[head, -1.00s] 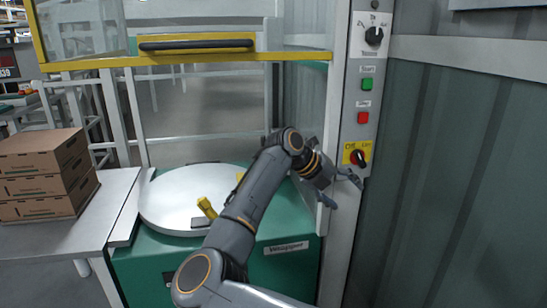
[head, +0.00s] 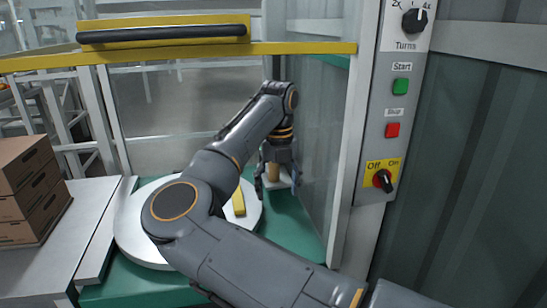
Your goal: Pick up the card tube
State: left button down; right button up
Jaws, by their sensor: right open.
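A small tan piece, which looks like the card tube (head: 273,173), shows between the fingers of my right gripper (head: 278,186). It seems to be upright near the right edge of the round turntable. Most of it is hidden by the gripper, and I cannot tell whether the fingers touch it. My right gripper points down and is open, with its fingers on either side of the tan piece. My left gripper is not in view.
The pale turntable (head: 131,222) sits on a green base (head: 297,240) and has a yellow piece (head: 239,203) on it. A yellow-edged guard (head: 180,52) is above. A control panel (head: 398,110) stands right. Cartons (head: 35,190) sit on the left table (head: 85,220).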

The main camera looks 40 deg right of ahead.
aim_at(275, 169)
jog(key=i+l, duration=1)
jog(key=l, duration=0.2)
